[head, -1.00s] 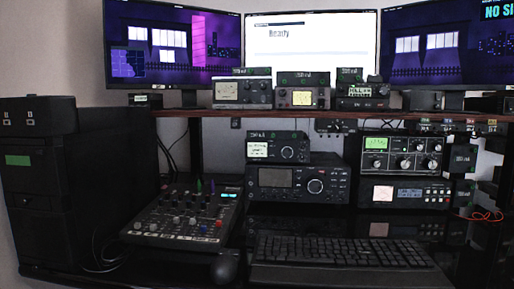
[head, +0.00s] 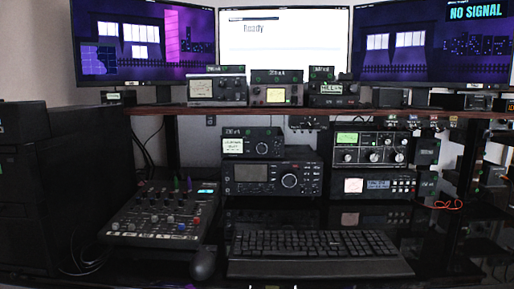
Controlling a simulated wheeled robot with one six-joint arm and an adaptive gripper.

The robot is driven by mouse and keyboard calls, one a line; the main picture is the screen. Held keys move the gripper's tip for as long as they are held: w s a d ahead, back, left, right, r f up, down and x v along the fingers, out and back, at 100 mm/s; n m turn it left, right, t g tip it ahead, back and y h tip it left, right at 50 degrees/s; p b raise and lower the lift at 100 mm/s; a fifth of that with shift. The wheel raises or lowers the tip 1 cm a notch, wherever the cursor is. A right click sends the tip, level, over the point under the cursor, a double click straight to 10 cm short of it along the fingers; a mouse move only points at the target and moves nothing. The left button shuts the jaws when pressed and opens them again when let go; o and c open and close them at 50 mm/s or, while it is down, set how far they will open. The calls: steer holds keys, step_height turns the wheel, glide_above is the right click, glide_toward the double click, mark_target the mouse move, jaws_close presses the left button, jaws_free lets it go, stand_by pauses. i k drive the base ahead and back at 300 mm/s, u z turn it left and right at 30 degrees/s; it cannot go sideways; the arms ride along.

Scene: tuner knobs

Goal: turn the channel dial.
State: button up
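No label I can read marks a channel dial, so I cannot tell which knob it is. The wide black radio (head: 270,178) on the desk has a large round knob (head: 289,181) right of its screen. A smaller radio (head: 251,144) on top of it has a round knob (head: 262,148) beside a lit display. To the right, a unit with a green meter (head: 369,149) has several pale knobs in a row. My gripper is not clearly in view; only small bright specks show at the bottom edge, and I cannot tell what they are.
A keyboard (head: 315,243) and a mouse (head: 204,264) lie before the radios. A mixer (head: 160,212) stands left, beside dark cabinets (head: 35,195). A shelf (head: 290,109) above carries small meter units below three monitors. A red wire (head: 446,204) lies at right.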

mark_target(262, 148)
steer(key=k, duration=0.45)
steer(key=z, duration=0.75)
steer(key=i, duration=0.75)
steer(key=u, duration=1.25)
